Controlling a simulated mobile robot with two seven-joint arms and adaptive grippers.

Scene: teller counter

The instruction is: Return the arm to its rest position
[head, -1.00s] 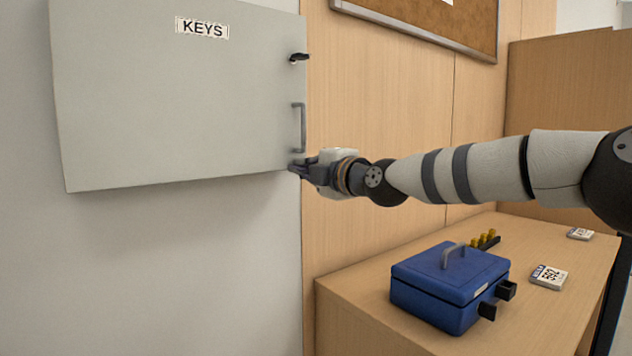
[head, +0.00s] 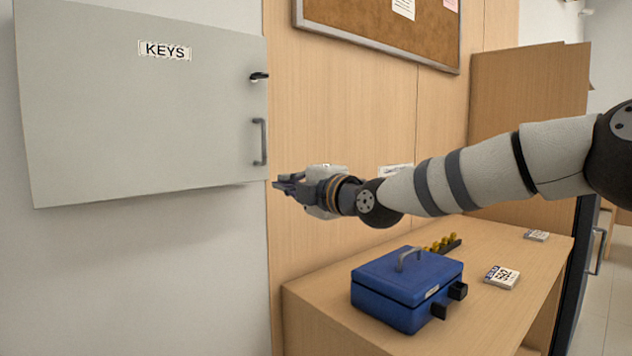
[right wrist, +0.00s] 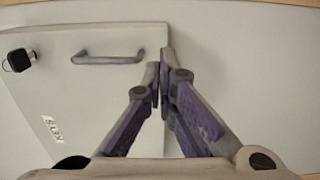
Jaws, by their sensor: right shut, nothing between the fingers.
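My right gripper (head: 280,185) is shut and empty. In the head view it is just right of the lower right corner of the grey key cabinet (head: 130,110). In the right wrist view its fingers (right wrist: 163,85) meet in front of the cabinet door (right wrist: 95,90), near the door's edge. The cabinet door looks closed. Its bar handle (head: 259,142) and a dark key or knob (head: 259,77) are on its right side. The handle also shows in the right wrist view (right wrist: 108,58), apart from the fingers. My left gripper is not in view.
Below my right arm a wooden counter (head: 310,300) holds a blue cash box (head: 405,290), a dark rack with yellow pieces (head: 442,244) and white-labelled blocks (head: 502,278). A cork board (head: 375,25) hangs on the wooden wall above. The space below the cabinet is clear.

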